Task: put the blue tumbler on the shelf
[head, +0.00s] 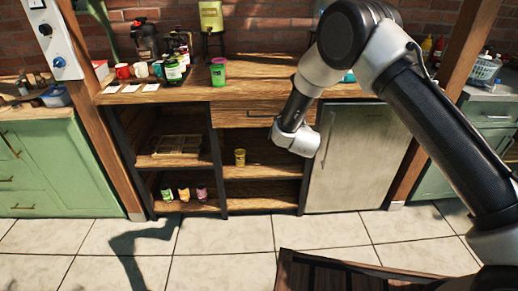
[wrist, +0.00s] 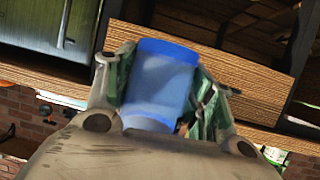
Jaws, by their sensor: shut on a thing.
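The blue tumbler (wrist: 160,85) sits between the two fingers of my gripper (wrist: 165,72) in the wrist view, with both fingers against its sides. In the head view my arm's end is in front of the counter's right part, and the gripper and tumbler are hidden behind it. The open wooden shelf (head: 270,172) is under the counter, left of the grey door. A yellow cup (head: 240,157) stands on its left part.
The counter top (head: 245,92) holds mugs, bottles and a green cup (head: 218,72). Lower left, several small jars (head: 185,194) stand on another shelf board. A drawer (head: 255,114) is shut above the shelf. The shelf's middle and right look free.

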